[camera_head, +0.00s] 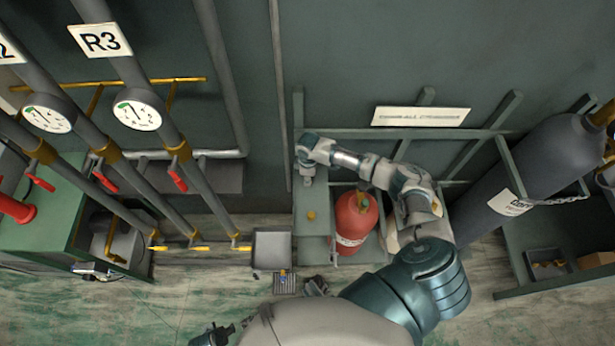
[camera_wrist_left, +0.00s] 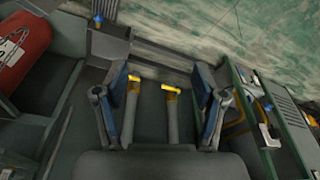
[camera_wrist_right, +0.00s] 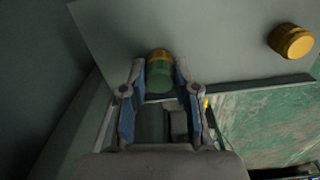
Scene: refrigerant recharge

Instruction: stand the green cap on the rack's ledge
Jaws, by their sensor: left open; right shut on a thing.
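The green cap (camera_wrist_right: 159,77), with a brass-coloured end, is between the fingertips of my right gripper (camera_wrist_right: 160,68) in the right wrist view. That gripper is shut on it. The cap shows against the grey ledge (camera_wrist_right: 225,60); I cannot tell whether it touches the ledge. In the head view my right gripper (camera_head: 307,176) is over the left part of the rack's ledge (camera_head: 312,249), and the cap is not clearly visible there. My left gripper (camera_wrist_left: 162,72) is open and empty in the left wrist view, with grey pipes with yellow ends beyond its fingers.
A yellow cap (camera_wrist_right: 291,41) stands on the ledge right of my right gripper; it also shows in the head view (camera_head: 311,215). A red cylinder (camera_head: 356,222) stands beside the ledge. A grey tray (camera_head: 272,248) is to the left, and a large grey cylinder (camera_head: 545,165) is right.

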